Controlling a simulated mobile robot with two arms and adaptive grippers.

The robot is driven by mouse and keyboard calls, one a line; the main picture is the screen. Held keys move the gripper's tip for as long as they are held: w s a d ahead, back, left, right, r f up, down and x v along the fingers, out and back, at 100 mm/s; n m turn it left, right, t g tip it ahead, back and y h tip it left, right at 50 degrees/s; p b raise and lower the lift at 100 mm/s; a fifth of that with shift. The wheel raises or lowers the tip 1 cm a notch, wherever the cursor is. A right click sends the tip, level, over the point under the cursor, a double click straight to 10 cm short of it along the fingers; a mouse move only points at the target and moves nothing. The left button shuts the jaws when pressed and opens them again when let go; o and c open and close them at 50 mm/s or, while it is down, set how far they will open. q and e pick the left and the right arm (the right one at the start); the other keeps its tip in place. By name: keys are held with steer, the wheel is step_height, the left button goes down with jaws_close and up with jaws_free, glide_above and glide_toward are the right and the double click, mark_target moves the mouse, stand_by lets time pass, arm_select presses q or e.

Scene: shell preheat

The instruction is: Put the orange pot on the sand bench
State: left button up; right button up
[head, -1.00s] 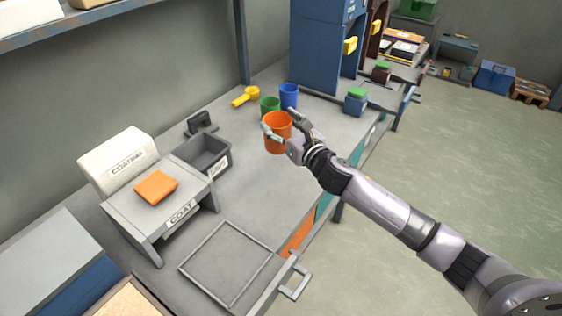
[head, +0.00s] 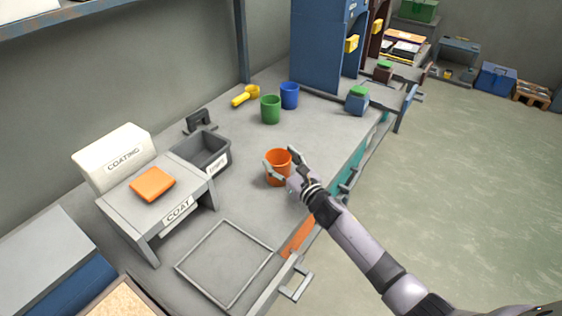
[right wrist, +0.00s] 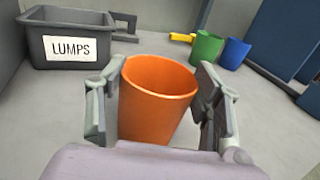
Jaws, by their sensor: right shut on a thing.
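The orange pot (head: 278,170) is upright over the grey bench top, near the middle of the head view. My right gripper (head: 279,162) is shut on it, with one finger on each side. In the right wrist view the orange pot (right wrist: 157,98) stands between the two fingers. I cannot tell whether its base touches the bench or hangs just above it. My left gripper is not in view. No surface is labelled as the sand bench; a tray of sand-coloured grains (head: 122,300) shows in part at the bottom left of the head view.
A green pot (head: 270,109), a blue pot (head: 289,95) and a yellow scoop (head: 245,96) stand farther back. A grey LUMPS bin (right wrist: 72,38) is left of the pot. A COAT stand (head: 160,208) with an orange block (head: 152,184) and an empty square frame (head: 226,262) are nearer.

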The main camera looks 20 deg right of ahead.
steer(key=o, duration=1.3)
steer(key=shift+f, duration=0.15)
steer(key=shift+c, duration=0.2)
steer(key=o, duration=0.5)
steer(key=shift+c, duration=0.2)
steer(key=shift+r, duration=0.2)
steer(key=shift+s+d+f, duration=0.1)
steer(key=shift+s, duration=0.25)
steer(key=v, duration=1.1)
steer(key=shift+s+b, duration=0.2)
steer(key=shift+b, duration=0.2)
